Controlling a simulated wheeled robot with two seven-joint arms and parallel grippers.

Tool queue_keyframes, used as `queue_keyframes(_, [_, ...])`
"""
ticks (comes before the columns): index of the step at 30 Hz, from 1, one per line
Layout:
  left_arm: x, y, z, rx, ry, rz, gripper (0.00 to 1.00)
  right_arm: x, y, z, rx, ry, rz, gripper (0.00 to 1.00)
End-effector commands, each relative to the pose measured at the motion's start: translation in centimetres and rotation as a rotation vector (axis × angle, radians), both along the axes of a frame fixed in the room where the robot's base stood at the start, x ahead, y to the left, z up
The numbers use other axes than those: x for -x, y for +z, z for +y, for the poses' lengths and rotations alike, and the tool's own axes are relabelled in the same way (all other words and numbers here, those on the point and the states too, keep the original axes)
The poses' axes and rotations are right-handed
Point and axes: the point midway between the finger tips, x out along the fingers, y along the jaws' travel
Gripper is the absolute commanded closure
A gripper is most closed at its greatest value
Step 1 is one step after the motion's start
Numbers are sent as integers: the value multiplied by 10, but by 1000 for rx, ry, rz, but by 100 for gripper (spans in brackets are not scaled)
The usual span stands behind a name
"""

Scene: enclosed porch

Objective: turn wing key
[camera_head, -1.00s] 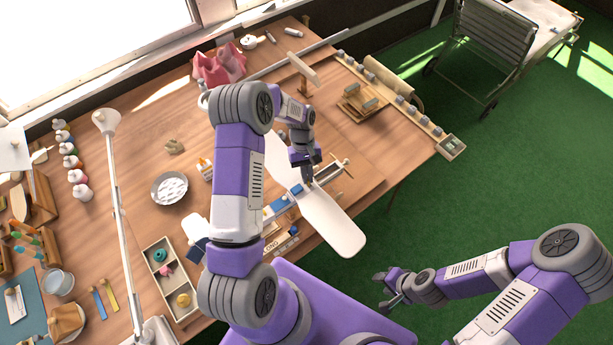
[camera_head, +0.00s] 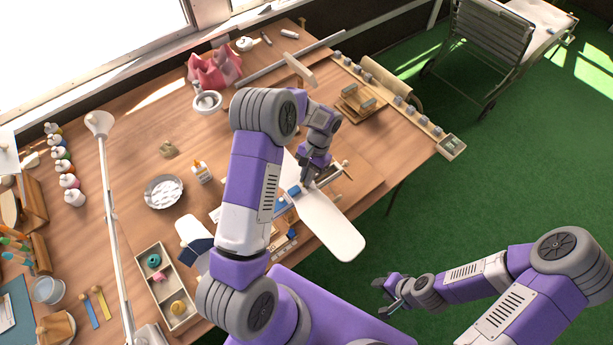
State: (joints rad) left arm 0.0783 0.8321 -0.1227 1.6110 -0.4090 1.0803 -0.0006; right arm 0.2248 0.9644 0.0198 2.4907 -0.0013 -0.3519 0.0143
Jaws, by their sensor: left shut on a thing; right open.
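A model plane lies on the wooden bench, with a long white wing (camera_head: 335,228) across a narrow body that has blue parts (camera_head: 281,205). My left gripper (camera_head: 307,182) reaches down to the middle of the wing, beside a small blue block (camera_head: 294,191). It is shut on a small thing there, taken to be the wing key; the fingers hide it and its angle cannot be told. My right gripper (camera_head: 388,294) is open and empty, out over the green floor, apart from the bench.
A sorting tray (camera_head: 168,290), a metal dish (camera_head: 164,191), a glue bottle (camera_head: 202,172) and a lamp (camera_head: 112,215) stand left of the plane. A wooden stand (camera_head: 357,102) is behind it.

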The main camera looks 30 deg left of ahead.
Motion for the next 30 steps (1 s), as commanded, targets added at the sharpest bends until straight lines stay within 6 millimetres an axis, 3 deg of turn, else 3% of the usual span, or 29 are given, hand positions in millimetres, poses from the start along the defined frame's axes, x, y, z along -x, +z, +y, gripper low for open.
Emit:
queue_keyframes(13, [1, 0, -2, 0, -222, 0, 100, 0, -4, 0, 0, 0, 0, 57])
queue_keyframes(30, [1, 0, -2, -1, -251, 0, 100, 0, -5, 0, 0, 0, 0, 57])
